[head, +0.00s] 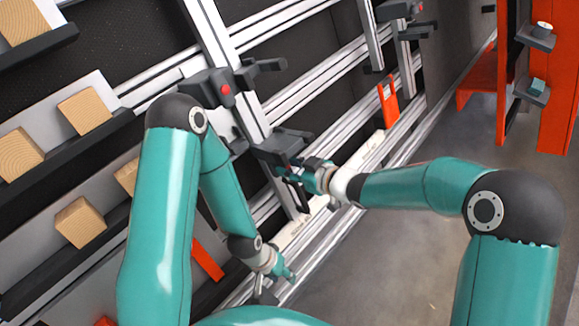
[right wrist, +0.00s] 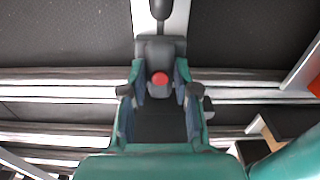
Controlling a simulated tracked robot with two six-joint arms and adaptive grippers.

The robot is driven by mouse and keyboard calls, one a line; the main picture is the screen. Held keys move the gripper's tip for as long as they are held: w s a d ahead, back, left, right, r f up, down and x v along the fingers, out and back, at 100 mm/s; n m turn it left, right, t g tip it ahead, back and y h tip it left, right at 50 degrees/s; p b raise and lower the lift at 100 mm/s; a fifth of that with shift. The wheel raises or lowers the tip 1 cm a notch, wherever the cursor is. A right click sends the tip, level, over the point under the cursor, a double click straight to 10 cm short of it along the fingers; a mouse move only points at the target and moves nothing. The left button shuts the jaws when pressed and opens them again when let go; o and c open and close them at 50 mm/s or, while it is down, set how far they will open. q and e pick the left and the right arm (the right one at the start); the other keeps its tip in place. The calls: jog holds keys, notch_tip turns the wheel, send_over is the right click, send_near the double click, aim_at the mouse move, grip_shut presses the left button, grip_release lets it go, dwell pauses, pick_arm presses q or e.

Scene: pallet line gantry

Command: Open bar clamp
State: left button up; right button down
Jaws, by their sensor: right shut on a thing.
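The bar clamp (head: 210,35) is a pale metal bar set across the silver rails. It carries a dark block (head: 208,87) with a red button and a lower dark jaw (head: 275,150). My right gripper (head: 290,172) is at the lower jaw in the head view. In the right wrist view its two fingers (right wrist: 160,82) are shut on a dark clamp block (right wrist: 154,48) with a red button (right wrist: 159,78), one finger on each side. My left gripper (head: 282,277) is low over the rails, apart from the clamp; its finger gap is too small to judge.
More clamps (head: 374,35) stand further along the rails. Wooden blocks (head: 84,110) sit on dark shelves at left. A red-orange frame (head: 560,90) with small dark ledges stands at right. Grey floor (head: 400,255) is open in front of the rails.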

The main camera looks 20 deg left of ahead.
jog(key=c, duration=1)
grip_release()
jog(key=p+v, duration=0.3)
jog(key=v, duration=0.6)
jog(key=shift+p, duration=0.3)
